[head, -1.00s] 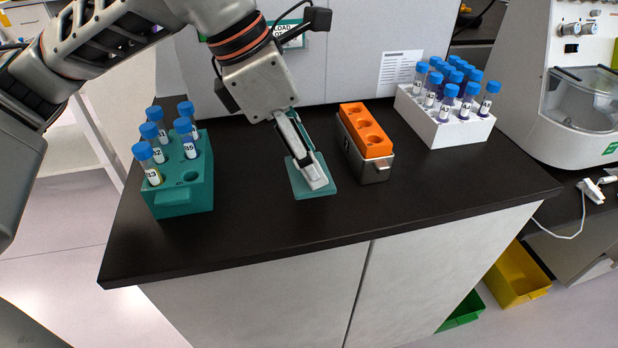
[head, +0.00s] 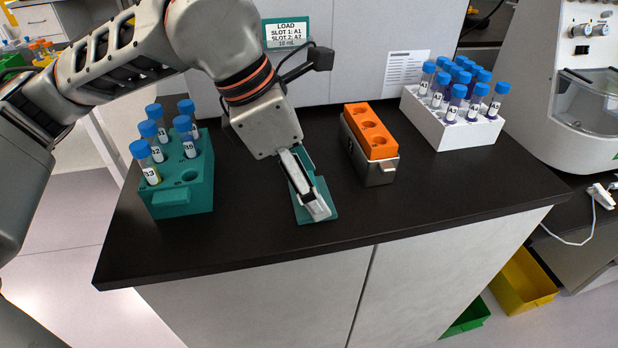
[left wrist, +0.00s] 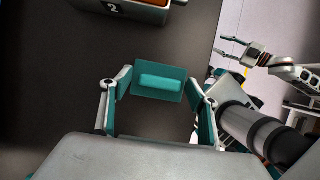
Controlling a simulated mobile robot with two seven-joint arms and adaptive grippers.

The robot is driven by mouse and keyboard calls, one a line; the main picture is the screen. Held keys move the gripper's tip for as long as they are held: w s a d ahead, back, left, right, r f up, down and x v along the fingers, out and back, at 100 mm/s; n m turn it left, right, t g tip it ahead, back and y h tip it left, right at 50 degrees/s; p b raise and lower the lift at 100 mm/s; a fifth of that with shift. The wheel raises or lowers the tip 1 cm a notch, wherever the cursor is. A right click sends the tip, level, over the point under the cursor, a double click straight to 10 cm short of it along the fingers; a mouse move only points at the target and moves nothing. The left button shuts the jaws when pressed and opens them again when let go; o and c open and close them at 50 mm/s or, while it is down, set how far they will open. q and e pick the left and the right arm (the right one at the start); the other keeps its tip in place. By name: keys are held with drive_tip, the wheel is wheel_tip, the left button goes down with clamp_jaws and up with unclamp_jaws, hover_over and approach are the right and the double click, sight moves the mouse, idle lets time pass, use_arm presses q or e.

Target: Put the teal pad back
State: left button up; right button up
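The teal pad (head: 331,199) is a flat plate that looks to lie on the dark counter, partly hidden under my left gripper (head: 318,209). In the left wrist view, the pad (left wrist: 160,95) shows a raised bar on top. My left gripper (left wrist: 163,90) is open there, its teal-lined fingers at either side of the pad, with a gap between them. My right gripper (left wrist: 222,46) shows at the upper right of the left wrist view, off the counter, its fingers apart and empty.
A teal rack (head: 185,196) with several blue-capped tubes stands at the left. An orange-topped metal block (head: 378,173) stands right of the pad. A white rack (head: 455,134) of tubes is at the back right. The front counter strip is clear.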

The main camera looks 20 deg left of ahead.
sight(297, 198)
use_arm(q)
drive_tip(key=shift+r, duration=0.1)
use_arm(e)
drive_tip(key=shift+f, duration=0.15)
use_arm(q)
drive_tip(key=p+v, duration=0.1)
drive_tip(key=v, duration=0.4)
drive_tip(key=shift+r, duration=0.15)
drive_tip(key=p+v, duration=0.1)
drive_tip(key=v, duration=0.5)
drive_tip(key=shift+r+p, duration=0.35)
drive_tip(key=shift+r, duration=0.05)
use_arm(e)
drive_tip(key=shift+s+d+f, duration=0.1)
drive_tip(key=shift+s+d, duration=0.3)
drive_tip(key=shift+s, duration=0.2)
use_arm(q)
drive_tip(key=shift+s+a, duration=0.1)
use_arm(e)
drive_tip(key=shift+w+d, duration=0.1)
drive_tip(key=shift+w, duration=0.15)
use_arm(q)
drive_tip(key=shift+s, duration=0.1)
use_arm(e)
drive_tip(key=shift+w+r, duration=0.1)
drive_tip(key=shift+r, duration=0.15)
